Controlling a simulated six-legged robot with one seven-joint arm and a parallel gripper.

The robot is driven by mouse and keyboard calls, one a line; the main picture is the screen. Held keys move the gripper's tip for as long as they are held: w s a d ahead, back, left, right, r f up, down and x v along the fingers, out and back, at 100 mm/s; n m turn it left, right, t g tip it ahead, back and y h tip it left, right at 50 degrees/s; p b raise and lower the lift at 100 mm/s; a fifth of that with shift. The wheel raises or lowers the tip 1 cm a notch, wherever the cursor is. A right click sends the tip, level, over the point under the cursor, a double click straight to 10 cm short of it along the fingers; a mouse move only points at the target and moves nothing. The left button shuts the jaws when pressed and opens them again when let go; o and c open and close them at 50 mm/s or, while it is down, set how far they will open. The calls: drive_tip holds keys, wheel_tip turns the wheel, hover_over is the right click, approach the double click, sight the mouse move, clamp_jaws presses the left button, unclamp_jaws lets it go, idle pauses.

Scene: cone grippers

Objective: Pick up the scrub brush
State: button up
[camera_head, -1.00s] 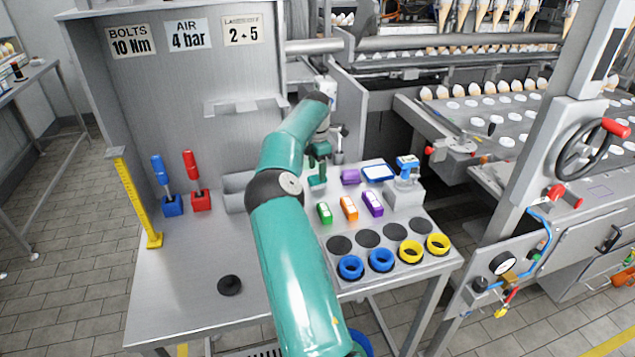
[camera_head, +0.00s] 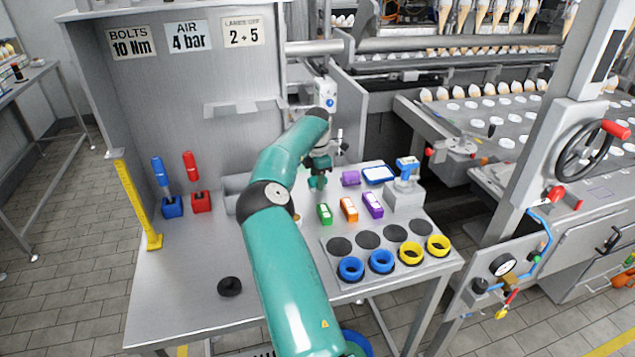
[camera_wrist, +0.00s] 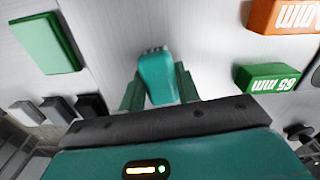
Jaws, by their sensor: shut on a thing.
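The scrub brush (camera_wrist: 157,78) shows in the wrist view as a teal body with small pale tufts at its far end. It sits between the two dark green fingers of my gripper (camera_wrist: 158,92), which is shut on it. In the head view my gripper (camera_head: 318,178) is over the back middle of the metal bench, left of the purple block. The brush is hard to tell from my gripper there, and I cannot tell whether it touches the bench.
Green (camera_head: 325,213), orange (camera_head: 348,208) and purple (camera_head: 372,204) labelled blocks lie just in front. A blue-rimmed tray (camera_head: 378,174) and grey stand (camera_head: 404,195) are to the right. Blue and yellow rings lie in front. The bench's left front is mostly clear.

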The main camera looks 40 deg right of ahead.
drive_tip(key=shift+r, duration=0.6)
wheel_tip(320, 180, up, 2)
drive_tip(key=shift+r, duration=0.2)
drive_tip(key=s+a+r, duration=0.8)
drive_tip(key=a+r, duration=0.1)
drive_tip(key=a, duration=0.2)
drive_tip(key=shift+s+r, duration=0.2)
drive_tip(key=shift+s, duration=0.2)
